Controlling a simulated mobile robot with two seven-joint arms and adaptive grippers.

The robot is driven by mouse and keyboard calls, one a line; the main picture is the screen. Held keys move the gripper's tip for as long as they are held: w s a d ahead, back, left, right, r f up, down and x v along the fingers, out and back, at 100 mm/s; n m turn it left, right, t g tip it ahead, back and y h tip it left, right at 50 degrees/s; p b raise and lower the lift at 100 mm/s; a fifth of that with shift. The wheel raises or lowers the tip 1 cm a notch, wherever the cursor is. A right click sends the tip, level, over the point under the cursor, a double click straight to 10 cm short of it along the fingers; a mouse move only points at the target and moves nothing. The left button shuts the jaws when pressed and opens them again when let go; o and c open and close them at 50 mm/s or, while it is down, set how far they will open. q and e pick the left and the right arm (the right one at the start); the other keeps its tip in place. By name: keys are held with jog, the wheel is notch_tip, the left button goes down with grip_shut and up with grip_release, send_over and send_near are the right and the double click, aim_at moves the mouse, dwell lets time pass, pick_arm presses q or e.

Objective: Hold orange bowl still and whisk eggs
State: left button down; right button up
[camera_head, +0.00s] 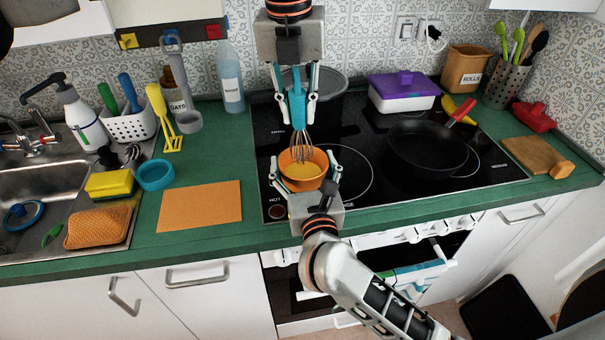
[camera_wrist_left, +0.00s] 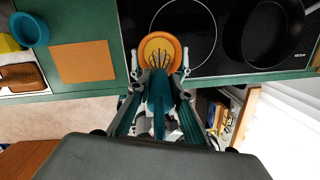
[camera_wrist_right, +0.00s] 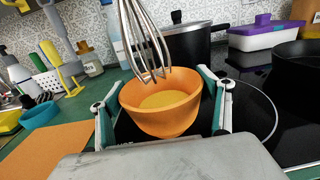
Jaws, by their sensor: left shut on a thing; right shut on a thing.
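The orange bowl (camera_head: 303,170) stands on the front left of the black cooktop with yellow egg inside; it also shows in the right wrist view (camera_wrist_right: 161,105). My right gripper (camera_head: 305,180) is shut on the bowl, one finger on each side. My left gripper (camera_head: 298,100) is above the bowl, shut on the teal handle of the whisk (camera_head: 299,117). The whisk points down, its wires over the bowl's opening in the left wrist view (camera_wrist_left: 162,62). In the right wrist view the wires (camera_wrist_right: 145,45) hang at about the rim's far side; whether they touch the egg is unclear.
The cooktop (camera_head: 375,190) also bears a black frying pan (camera_head: 427,146), a dark pot (camera_head: 325,85) behind the whisk and a purple-lidded container (camera_head: 403,92). An orange mat (camera_head: 200,205) and a teal ring-shaped dish (camera_head: 156,175) lie on the green counter at left.

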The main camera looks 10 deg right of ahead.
pick_arm(q)
jog(key=shift+s+d+r, duration=0.15)
jog(key=shift+d+r, duration=0.05)
jog(key=shift+d, duration=0.05)
